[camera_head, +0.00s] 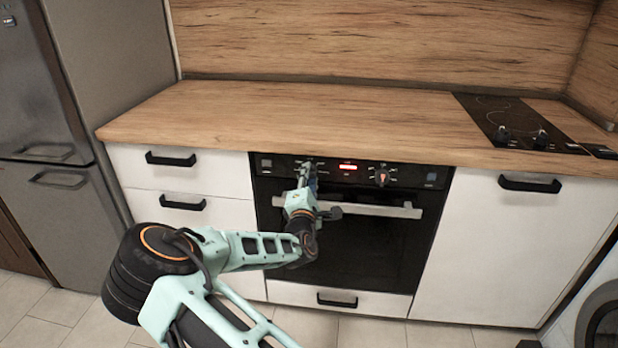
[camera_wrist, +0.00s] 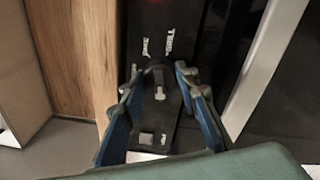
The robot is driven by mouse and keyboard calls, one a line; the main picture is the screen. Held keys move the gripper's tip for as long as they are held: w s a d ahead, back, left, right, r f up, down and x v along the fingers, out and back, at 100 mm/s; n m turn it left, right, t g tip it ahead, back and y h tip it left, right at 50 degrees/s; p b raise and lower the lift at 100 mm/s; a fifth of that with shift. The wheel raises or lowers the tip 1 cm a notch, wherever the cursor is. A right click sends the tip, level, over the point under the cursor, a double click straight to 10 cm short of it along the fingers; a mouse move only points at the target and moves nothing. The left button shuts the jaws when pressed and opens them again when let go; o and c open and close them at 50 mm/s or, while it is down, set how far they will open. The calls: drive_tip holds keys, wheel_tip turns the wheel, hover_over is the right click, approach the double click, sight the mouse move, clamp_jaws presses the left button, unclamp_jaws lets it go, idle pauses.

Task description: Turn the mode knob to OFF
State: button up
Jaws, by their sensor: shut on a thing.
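My gripper (camera_head: 308,172) reaches the left end of the black oven control panel (camera_head: 345,171). In the wrist view my gripper (camera_wrist: 159,74) has one blue finger on each side of a dark round knob (camera_wrist: 158,93), the left oven knob, and is shut on it. A light pointer mark shows on the knob's face. White labels (camera_wrist: 169,42) beside it are too blurred to read, so I cannot tell its setting. In the head view my gripper mostly hides this knob. A second knob (camera_head: 382,177) with a reddish mark sits right of the lit red display (camera_head: 347,167).
The oven handle (camera_head: 375,209) juts out just below the panel, close to my gripper. The wooden counter (camera_head: 300,122) overhangs above it. White drawers (camera_head: 178,222) stand to the left and a white cabinet (camera_head: 500,245) to the right. A cooktop (camera_head: 505,120) lies on the counter.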

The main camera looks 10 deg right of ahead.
drive_tip(key=shift+f, duration=0.1)
drive_tip(key=o, duration=1.1)
drive_tip(key=shift+o, duration=0.2)
drive_tip(key=v, duration=1.2)
drive_tip(key=shift+d, duration=0.1)
